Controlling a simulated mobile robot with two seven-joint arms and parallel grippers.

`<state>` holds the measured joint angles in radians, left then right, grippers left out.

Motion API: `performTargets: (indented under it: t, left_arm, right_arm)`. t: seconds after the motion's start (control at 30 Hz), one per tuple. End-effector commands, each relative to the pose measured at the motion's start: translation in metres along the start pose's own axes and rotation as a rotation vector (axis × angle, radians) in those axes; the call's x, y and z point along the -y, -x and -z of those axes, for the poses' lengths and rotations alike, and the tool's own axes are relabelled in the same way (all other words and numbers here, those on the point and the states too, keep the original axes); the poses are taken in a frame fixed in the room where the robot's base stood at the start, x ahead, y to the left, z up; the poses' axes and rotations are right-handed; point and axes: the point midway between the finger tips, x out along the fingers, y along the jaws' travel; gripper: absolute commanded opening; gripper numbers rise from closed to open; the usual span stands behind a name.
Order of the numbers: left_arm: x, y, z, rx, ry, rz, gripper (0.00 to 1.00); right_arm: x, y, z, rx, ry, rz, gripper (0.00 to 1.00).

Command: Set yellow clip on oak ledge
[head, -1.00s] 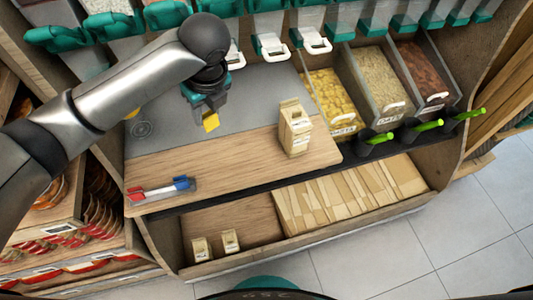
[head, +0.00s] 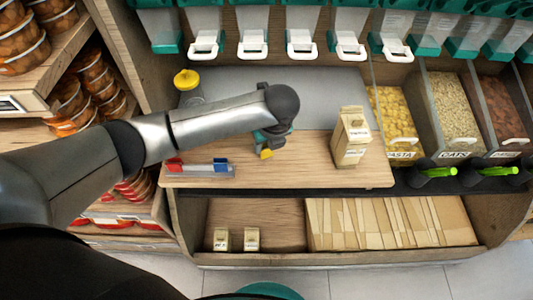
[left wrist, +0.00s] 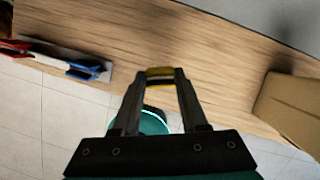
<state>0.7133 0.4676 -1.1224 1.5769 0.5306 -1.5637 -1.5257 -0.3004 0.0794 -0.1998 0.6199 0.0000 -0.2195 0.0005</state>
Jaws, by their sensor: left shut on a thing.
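My left gripper (head: 267,146) is shut on the yellow clip (head: 266,154), holding it over the oak ledge (head: 300,177). In the left wrist view the yellow clip (left wrist: 160,75) sits between the fingertips, with the ledge's wood grain (left wrist: 190,35) behind it. I cannot tell whether the clip touches the wood. The upper part of the gripper is partly hidden by my arm in the head view. My right gripper is not in view.
A carton (head: 350,137) stands to the right. The wood between them is clear.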

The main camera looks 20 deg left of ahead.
Motion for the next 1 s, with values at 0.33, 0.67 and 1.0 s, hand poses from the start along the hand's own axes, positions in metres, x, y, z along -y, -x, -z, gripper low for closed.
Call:
performTargets:
  t: [0.33,0.67,1.0]
  left_arm:
    - [0.0,-0.037,0.012,0.0,-0.001,0.0,0.0]
    - [0.0,-0.038,0.012,-0.001,-0.001,0.0,0.48]
    - [0.0,-0.038,0.012,-0.001,-0.001,0.0,0.73]
  right_arm:
    - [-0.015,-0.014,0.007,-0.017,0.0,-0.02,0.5]
    - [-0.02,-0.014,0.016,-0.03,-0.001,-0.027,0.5]
    - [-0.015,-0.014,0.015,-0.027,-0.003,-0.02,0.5]
